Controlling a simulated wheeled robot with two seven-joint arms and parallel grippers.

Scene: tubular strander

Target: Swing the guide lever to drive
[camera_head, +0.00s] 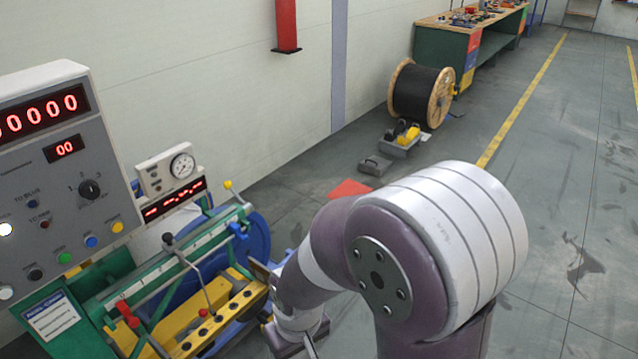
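The task's guide lever is not labelled in view, and I cannot tell which lever it is. A thin lever with a black knob (168,238) leans over the green and yellow machine bed at the lower left. A lever with a red knob (123,308) stands at the bed's front left, and a short yellow-knobbed lever (228,185) is at its far end. My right gripper (284,308) is at the right end of the yellow bar, partly hidden by its wrist; its fingers look spread, with nothing seen between them. My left gripper is not in view.
A grey control panel (60,180) with red displays and buttons stands at the left, with a pressure gauge (182,165) beside it. A blue drum (255,250) is behind the bed. A cable reel (420,93) and workbench (447,50) are farther back. Floor at right is clear.

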